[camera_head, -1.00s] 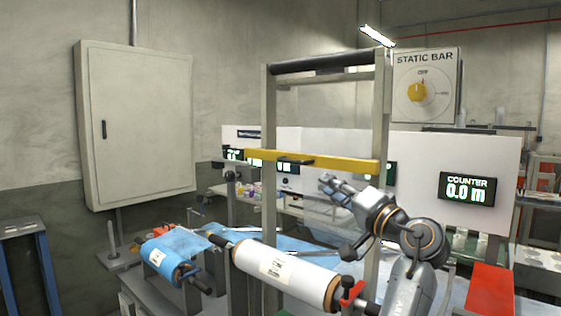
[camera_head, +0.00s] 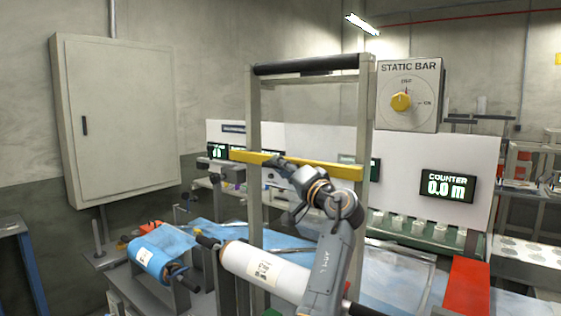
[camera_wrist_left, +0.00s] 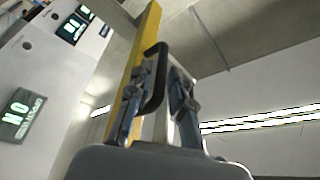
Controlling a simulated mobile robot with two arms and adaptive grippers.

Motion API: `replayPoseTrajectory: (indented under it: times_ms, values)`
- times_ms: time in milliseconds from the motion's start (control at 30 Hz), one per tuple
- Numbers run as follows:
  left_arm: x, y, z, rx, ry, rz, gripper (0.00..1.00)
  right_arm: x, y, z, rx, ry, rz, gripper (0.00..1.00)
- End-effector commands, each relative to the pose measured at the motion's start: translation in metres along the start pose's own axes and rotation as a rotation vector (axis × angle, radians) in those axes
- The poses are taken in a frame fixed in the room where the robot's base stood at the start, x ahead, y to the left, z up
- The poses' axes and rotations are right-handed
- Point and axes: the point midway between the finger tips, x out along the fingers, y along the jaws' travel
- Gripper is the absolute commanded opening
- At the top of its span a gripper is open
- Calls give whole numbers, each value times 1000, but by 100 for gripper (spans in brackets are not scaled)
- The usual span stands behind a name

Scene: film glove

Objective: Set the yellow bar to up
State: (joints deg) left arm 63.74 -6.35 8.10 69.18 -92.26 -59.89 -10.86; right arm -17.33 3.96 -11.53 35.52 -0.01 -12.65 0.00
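The yellow bar (camera_head: 337,170) lies across the grey upright frame (camera_head: 253,110), about halfway up its posts. In the left wrist view the yellow bar (camera_wrist_left: 150,25) carries a black handle (camera_wrist_left: 157,85). My left gripper (camera_head: 278,163) is at the middle of the bar and covers the handle in the head view. In the left wrist view the left gripper (camera_wrist_left: 158,95) has its two fingers apart, with the handle between them. I cannot tell whether either finger touches it. My right gripper is not in view.
A white film roll (camera_head: 265,268) and a blue roll (camera_head: 160,258) sit low in front of the frame. A static bar dial (camera_head: 401,102) and a counter display (camera_head: 447,186) are at the right. A grey cabinet (camera_head: 125,120) hangs on the left wall.

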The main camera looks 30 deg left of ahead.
Motion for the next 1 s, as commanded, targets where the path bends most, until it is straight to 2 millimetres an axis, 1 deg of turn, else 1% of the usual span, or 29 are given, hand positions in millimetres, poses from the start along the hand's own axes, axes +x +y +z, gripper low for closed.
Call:
replayPoseTrajectory:
  times_ms: [100, 333, 367, 400, 467, 767, 867, 1000]
  values:
    - [5, 0, 0, 0, -1, 1, 21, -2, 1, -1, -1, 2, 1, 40]
    - [5, 1, 1, 0, -1, 1, 21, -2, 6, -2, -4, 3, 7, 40]
    - [5, 1, 1, 0, -1, 1, 19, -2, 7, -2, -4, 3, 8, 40]
    - [5, 1, 1, 0, -1, 1, 10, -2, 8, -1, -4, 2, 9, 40]
    - [5, 1, 1, 0, -1, 1, 0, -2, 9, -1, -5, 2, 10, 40]
    - [6, -1, -1, -3, -1, 1, 0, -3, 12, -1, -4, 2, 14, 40]
    - [9, -15, -9, -5, 0, -2, 0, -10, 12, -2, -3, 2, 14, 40]
    - [17, -48, -28, -8, 0, -2, 0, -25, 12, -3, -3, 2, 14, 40]
